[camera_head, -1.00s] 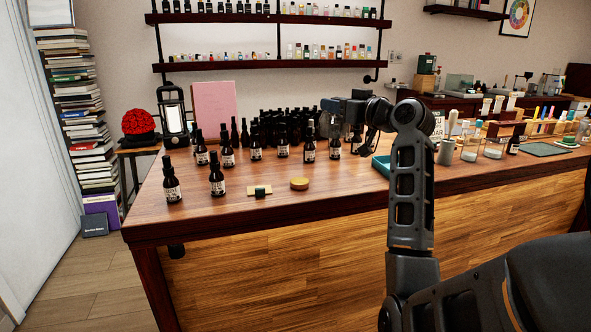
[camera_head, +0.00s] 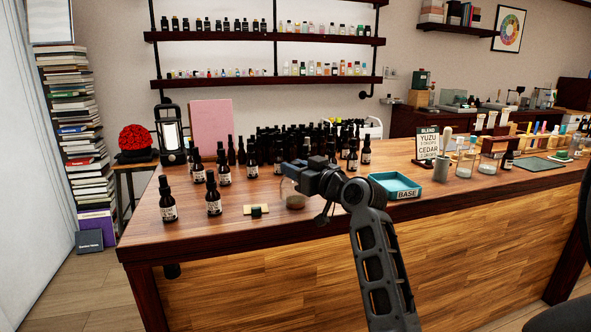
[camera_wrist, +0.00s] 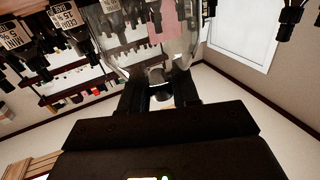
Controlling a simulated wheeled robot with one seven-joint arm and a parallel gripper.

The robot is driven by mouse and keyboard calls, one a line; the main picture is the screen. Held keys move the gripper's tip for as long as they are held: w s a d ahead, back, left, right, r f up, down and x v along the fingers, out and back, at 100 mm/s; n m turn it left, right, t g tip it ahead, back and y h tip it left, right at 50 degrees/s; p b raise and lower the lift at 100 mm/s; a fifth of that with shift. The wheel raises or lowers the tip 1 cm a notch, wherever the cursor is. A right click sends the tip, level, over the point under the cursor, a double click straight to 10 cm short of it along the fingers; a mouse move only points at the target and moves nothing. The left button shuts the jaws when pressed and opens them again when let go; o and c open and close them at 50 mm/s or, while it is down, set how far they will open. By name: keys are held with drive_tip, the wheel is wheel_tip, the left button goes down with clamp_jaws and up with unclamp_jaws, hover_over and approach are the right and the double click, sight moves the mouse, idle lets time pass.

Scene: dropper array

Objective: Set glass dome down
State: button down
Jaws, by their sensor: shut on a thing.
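The clear glass dome (camera_head: 288,189) is in my gripper (camera_head: 294,171) above the counter. The small round base (camera_head: 295,202) shows at the dome's lower edge; I cannot tell whether the dome rests on it or hangs just above. In the wrist view the transparent dome (camera_wrist: 150,35) fills the upper middle. My gripper (camera_wrist: 160,92) is shut on the dome's knob there. The arm comes from the front right and hides part of the counter's front edge.
A small pale plate with a dark block (camera_head: 257,210) lies just left of the dome. Dark dropper bottles (camera_head: 214,196) stand left and behind. A teal tray labelled BASE (camera_head: 397,193) is to the right, with a BLEND sign (camera_head: 427,146) behind it.

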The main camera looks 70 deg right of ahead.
drive_tip(key=shift+f+b, duration=0.4)
drive_tip(key=shift+f, duration=0.25)
drive_tip(key=c, duration=0.8)
unclamp_jaws()
drive_tip(key=shift+r, duration=0.1)
drive_tip(key=shift+r, duration=0.25)
drive_tip(key=v, duration=1.2)
drive_tip(key=shift+r+b, duration=0.25)
drive_tip(key=shift+b, duration=0.1)
